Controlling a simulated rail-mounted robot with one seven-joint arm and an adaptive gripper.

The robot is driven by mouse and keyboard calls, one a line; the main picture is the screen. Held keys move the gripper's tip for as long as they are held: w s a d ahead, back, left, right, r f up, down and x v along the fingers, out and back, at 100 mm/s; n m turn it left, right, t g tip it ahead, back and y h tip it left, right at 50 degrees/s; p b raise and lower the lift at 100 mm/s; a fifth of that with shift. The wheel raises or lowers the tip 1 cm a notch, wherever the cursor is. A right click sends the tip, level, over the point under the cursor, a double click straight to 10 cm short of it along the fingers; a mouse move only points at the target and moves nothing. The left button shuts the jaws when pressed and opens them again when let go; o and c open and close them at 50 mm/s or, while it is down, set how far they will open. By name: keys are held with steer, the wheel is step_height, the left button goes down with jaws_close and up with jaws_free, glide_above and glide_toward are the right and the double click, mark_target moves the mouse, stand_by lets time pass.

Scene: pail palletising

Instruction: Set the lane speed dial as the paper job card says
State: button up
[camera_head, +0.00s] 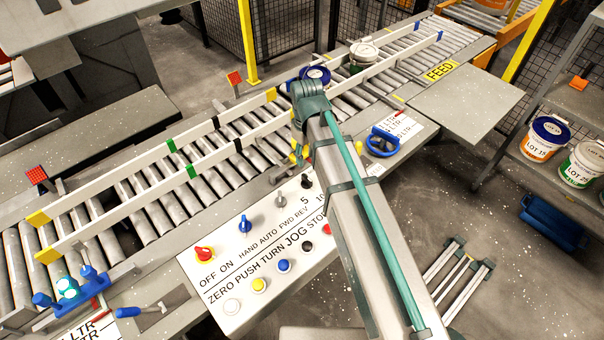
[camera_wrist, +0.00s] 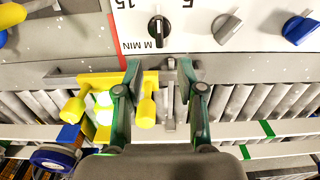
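The lane speed dial (camera_wrist: 158,30) is a black knob on the white control panel (camera_wrist: 105,18), between the upside-down figures 15 and 5 in the wrist view. Its pale line lies roughly vertical there; I cannot tell which end points. In the head view the dial (camera_head: 306,182) is close to my arm. My gripper (camera_wrist: 160,78) is open and empty, its two green fingers apart, with the dial beyond the tips. I cannot identify a paper job card for certain.
A grey knob (camera_wrist: 227,28) and a blue knob (camera_wrist: 300,28) sit beside the dial. A yellow fixture (camera_wrist: 95,84) with lit lamps shows behind my fingers. Pails stand on the roller lane, including a blue-lidded one (camera_head: 315,75). A blue-handled item (camera_head: 383,140) lies right of my arm.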

mark_target(306, 176)
steer(key=shift+f+p, duration=1.35)
steer(key=shift+f, duration=3.95)
jaws_close()
